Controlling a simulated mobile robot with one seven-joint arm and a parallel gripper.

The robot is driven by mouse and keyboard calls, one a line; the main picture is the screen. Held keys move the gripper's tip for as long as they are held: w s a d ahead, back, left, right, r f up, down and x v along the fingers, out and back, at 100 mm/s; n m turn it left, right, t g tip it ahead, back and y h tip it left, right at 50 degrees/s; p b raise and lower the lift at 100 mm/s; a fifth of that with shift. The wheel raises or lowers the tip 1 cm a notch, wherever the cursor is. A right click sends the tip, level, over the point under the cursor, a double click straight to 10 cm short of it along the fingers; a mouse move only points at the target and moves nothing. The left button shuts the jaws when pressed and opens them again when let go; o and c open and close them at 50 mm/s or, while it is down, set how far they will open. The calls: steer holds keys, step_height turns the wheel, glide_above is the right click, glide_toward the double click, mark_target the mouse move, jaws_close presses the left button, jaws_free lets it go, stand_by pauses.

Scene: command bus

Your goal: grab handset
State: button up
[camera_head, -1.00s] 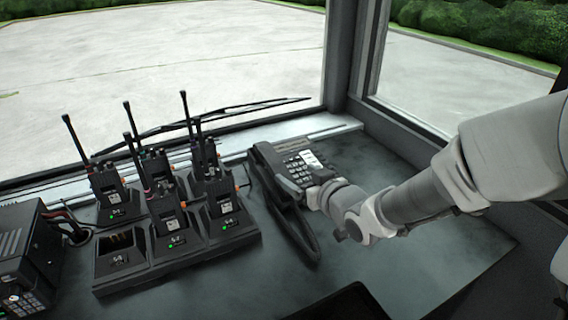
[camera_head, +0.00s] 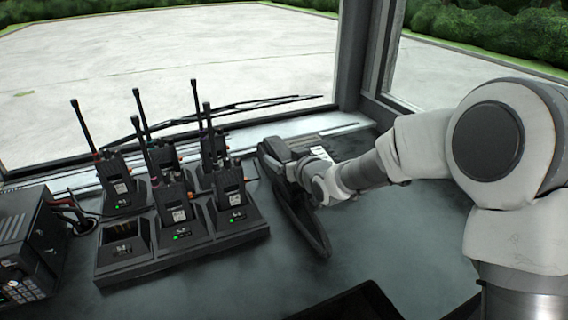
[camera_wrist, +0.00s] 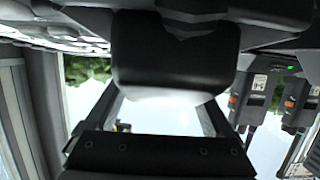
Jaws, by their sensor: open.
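The dark desk phone (camera_head: 322,155) sits on the console below the window, partly hidden behind my wrist. In the wrist view, the handset's rounded dark end (camera_wrist: 175,65) fills the upper middle. My open gripper (camera_wrist: 160,108) has a finger on each side of it. I cannot tell whether they touch it.
A charger rack (camera_head: 135,268) with several upright antenna radios (camera_head: 232,190) stands left of the phone; its front-left slot is empty. A black radio unit (camera_head: 25,245) is at far left. The console right of the phone is bare.

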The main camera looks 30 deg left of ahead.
steer(key=shift+w+a, duration=0.1)
steer(key=shift+w, duration=0.05)
jaws_close()
stand_by(0.4)
